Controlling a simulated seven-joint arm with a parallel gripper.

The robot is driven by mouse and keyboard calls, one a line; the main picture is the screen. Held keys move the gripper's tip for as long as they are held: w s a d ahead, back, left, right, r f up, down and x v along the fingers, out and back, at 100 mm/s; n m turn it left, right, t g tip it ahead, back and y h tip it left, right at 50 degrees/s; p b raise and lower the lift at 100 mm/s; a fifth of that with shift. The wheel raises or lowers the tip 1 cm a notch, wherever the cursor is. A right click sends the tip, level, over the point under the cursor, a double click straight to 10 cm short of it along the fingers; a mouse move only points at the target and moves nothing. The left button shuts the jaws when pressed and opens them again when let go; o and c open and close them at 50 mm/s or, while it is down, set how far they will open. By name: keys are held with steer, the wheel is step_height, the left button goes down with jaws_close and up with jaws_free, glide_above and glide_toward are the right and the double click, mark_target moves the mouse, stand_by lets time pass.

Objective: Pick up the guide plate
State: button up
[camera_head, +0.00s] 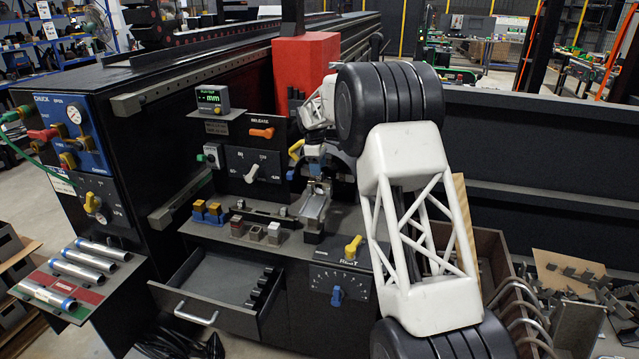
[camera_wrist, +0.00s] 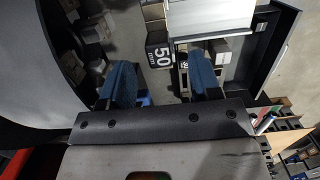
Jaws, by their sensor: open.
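My gripper (camera_head: 315,168) points down over the bench in the head view, just above a silver metal channel-like piece (camera_head: 314,206). In the wrist view, the two blue fingers of my gripper (camera_wrist: 160,82) stand apart with nothing gripped between them. A black block marked 50 mm (camera_wrist: 159,52) shows beyond and between the fingers. A pale flat metal surface (camera_wrist: 210,18) lies at the top of the wrist view, beyond the right finger. I cannot tell for sure which piece is the guide plate.
Small blocks (camera_head: 255,233) stand on the bench left of the gripper, with blue-and-orange pieces (camera_head: 207,211) farther left. An open drawer (camera_head: 222,287) juts out below. A yellow-handled panel (camera_head: 352,247) is at the bench's right. Metal tubes (camera_head: 75,265) lie on a side shelf.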

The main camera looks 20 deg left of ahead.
mark_target(320, 178)
steer(key=shift+d+f, duration=0.2)
steer(key=shift+f, duration=1.1)
steer(key=shift+d+f, duration=0.15)
steer(key=shift+f, duration=1.15)
jaws_close()
